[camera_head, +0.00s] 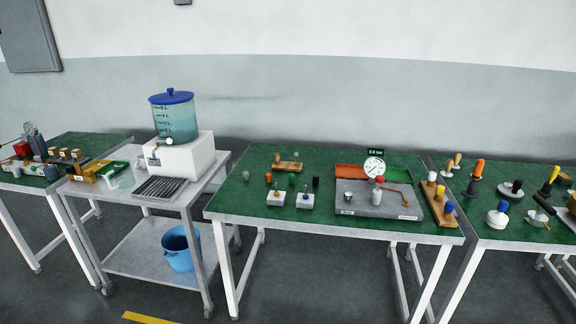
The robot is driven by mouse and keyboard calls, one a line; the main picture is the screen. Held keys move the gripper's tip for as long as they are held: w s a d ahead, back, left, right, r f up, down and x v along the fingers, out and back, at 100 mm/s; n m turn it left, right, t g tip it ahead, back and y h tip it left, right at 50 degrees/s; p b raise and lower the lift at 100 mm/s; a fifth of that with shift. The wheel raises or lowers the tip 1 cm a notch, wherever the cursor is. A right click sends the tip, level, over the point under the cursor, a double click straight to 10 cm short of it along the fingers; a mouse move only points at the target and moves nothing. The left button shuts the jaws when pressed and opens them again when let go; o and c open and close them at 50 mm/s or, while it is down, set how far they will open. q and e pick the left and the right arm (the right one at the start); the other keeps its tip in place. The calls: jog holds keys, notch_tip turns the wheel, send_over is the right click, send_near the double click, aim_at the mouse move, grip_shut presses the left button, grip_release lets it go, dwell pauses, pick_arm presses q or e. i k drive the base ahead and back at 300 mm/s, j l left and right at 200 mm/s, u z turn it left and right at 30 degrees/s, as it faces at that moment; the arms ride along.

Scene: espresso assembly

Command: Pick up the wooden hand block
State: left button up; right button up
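I cannot tell for sure which item is the wooden hand block. A small flat wooden piece (289,166) lies at the back left of the middle green-topped table (330,166), with small knobs or pegs at it. A longer wooden board (447,221) with coloured upright pieces on it lies at that table's right edge. Several small yellowish-brown blocks (65,153) sit on the far left table. Neither of my grippers shows in the head view.
A grey plate (372,212) with a round dial gauge (374,167) stands on the middle table. A cart (140,200) carries a white box and a blue-lidded tank (174,118); a blue bucket (180,250) is on its lower shelf. Handled tools crowd the right table (500,225).

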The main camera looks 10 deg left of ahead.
aim_at(278, 164)
jog(key=i+j+z, duration=0.15)
jog(key=i+j, duration=0.35)
jog(key=i+j+z, duration=0.1)
jog(key=i+j, duration=0.35)
jog(key=i+j+z, duration=0.15)
jog(key=i+j, duration=0.3)
jog(key=j, duration=0.3)
